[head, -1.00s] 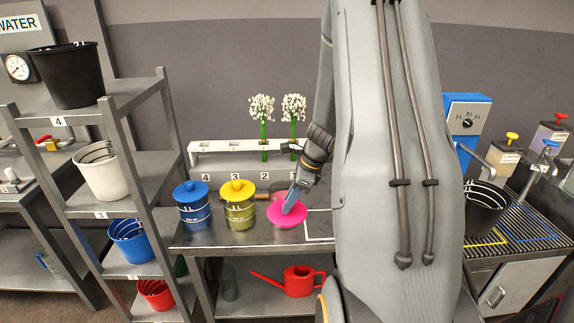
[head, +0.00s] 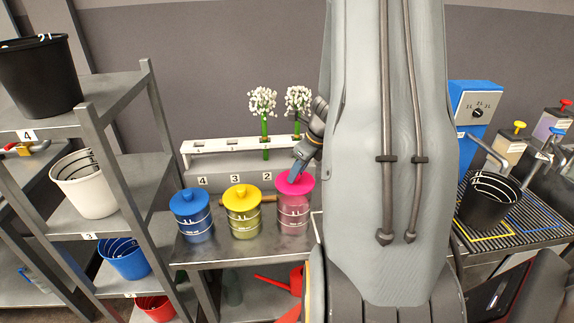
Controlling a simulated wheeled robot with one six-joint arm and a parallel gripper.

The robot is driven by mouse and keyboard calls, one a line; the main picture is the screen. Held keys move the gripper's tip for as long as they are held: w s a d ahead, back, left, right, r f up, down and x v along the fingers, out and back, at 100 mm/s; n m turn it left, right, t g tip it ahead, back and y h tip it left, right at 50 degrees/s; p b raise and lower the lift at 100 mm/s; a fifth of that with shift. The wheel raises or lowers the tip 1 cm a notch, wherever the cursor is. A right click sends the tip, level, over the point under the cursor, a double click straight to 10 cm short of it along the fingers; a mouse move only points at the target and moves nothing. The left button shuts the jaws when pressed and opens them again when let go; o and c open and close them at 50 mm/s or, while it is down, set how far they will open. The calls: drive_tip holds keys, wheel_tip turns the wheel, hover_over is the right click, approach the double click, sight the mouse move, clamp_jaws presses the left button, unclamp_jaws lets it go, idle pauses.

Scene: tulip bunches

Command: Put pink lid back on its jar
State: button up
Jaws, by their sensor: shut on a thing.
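The pink lid (head: 296,186) is at the top of a clear jar with pinkish contents (head: 293,217), at the right of the jar row on the metal table. The lid looks level and over the jar's mouth; I cannot tell whether it is fully seated. My gripper (head: 298,172) is shut on the lid from above, its fingertips at the lid's top. My arm hides the area just right of this jar.
A yellow-lidded jar (head: 243,214) and a blue-lidded jar (head: 192,217) stand to the left. Behind them a white rack (head: 215,147) holds two white flower bunches (head: 264,105). A bucket shelf (head: 115,150) stands at left.

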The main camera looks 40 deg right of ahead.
drive_tip(key=shift+w, duration=0.15)
drive_tip(key=shift+f+b, duration=2.3)
drive_tip(key=shift+b, duration=0.15)
drive_tip(key=o, duration=1.1)
drive_tip(key=shift+o, duration=0.2)
drive_tip(key=shift+v, duration=3.9)
drive_tip(key=shift+r, duration=0.15)
wheel_tip(320, 180, up, 6)
drive_tip(key=p, duration=0.6)
drive_tip(key=shift+p, duration=0.35)
